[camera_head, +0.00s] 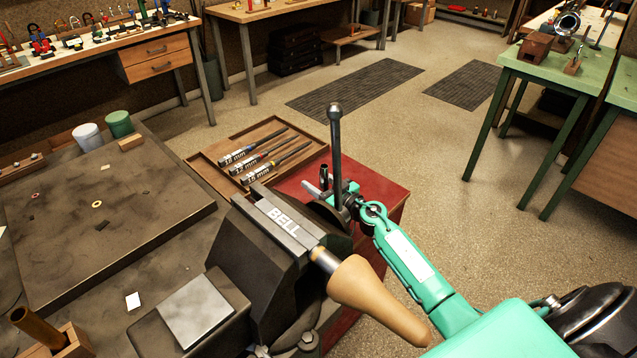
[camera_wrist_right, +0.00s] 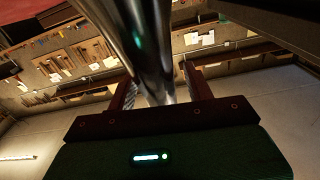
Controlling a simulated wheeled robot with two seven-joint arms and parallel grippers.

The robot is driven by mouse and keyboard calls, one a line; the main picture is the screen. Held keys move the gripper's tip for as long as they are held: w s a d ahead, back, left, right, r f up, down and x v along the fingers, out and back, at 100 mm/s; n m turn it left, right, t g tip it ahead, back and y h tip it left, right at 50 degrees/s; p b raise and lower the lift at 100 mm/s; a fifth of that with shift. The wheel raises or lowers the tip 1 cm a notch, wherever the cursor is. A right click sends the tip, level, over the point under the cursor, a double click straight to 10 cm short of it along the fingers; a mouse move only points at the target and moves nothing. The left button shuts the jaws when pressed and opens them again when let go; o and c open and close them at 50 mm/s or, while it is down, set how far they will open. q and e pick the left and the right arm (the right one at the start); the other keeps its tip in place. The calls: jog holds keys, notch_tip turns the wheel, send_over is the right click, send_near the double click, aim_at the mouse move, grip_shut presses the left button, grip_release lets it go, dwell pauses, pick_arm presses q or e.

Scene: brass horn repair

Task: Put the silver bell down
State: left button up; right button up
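A vise (camera_head: 270,250) marked BELL stands in the middle of the head view, with a tan tapered wooden mandrel (camera_head: 375,298) pointing to the lower right. Its dark upright handle rod (camera_head: 336,160) has a ball on top. My right gripper (camera_head: 343,197) is at the low part of this rod, behind the vise. In the right wrist view a shiny metal rod (camera_wrist_right: 150,45) passes between the two fingers; whether they press on it I cannot tell. A shiny round silver piece (camera_head: 567,23), possibly the bell, sits on the far right green table. My left gripper is not in view.
A wooden tray (camera_head: 205,172) with several labelled tools lies behind the vise, by a red surface (camera_head: 385,200). A dark plate (camera_head: 130,215) fills the bench at left, with white and green cups (camera_head: 118,124) behind it. Open floor (camera_head: 450,130) lies beyond.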

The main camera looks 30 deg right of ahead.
jog(key=v, duration=1.2)
dwell(0.3)
